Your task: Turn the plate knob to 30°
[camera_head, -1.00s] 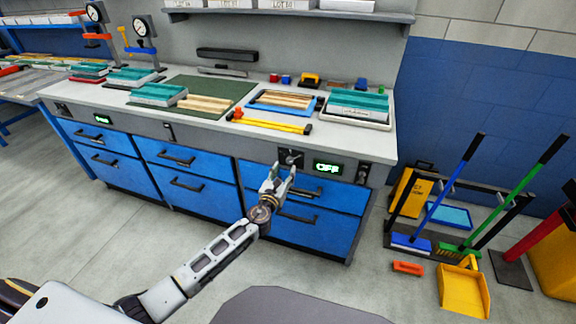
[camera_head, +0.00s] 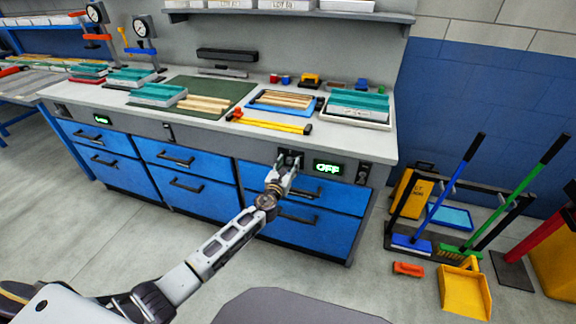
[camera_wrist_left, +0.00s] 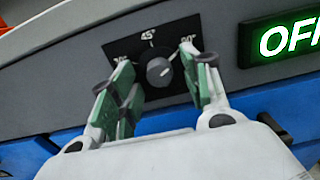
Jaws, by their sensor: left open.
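The plate knob (camera_wrist_left: 159,72) is a dark round knob on a black dial plate (camera_wrist_left: 122,46) with marks 30°, 45° and 90° in the left wrist view. A small white line shows on the knob's upper right, toward the 90° side. My left gripper (camera_head: 287,162) is in front of the dial in the head view. In the left wrist view its green-padded fingers (camera_wrist_left: 160,88) are open, one on each side of the knob, with gaps on both sides. A green display reading OFF (camera_head: 328,168) is right of the dial. My right gripper is not in view.
The dial sits on the grey front edge of a workbench (camera_head: 220,130) above blue drawers with black handles (camera_head: 298,217). Trays and a yellow level-like tool (camera_head: 272,125) lie on top. A broom rack stands at the right.

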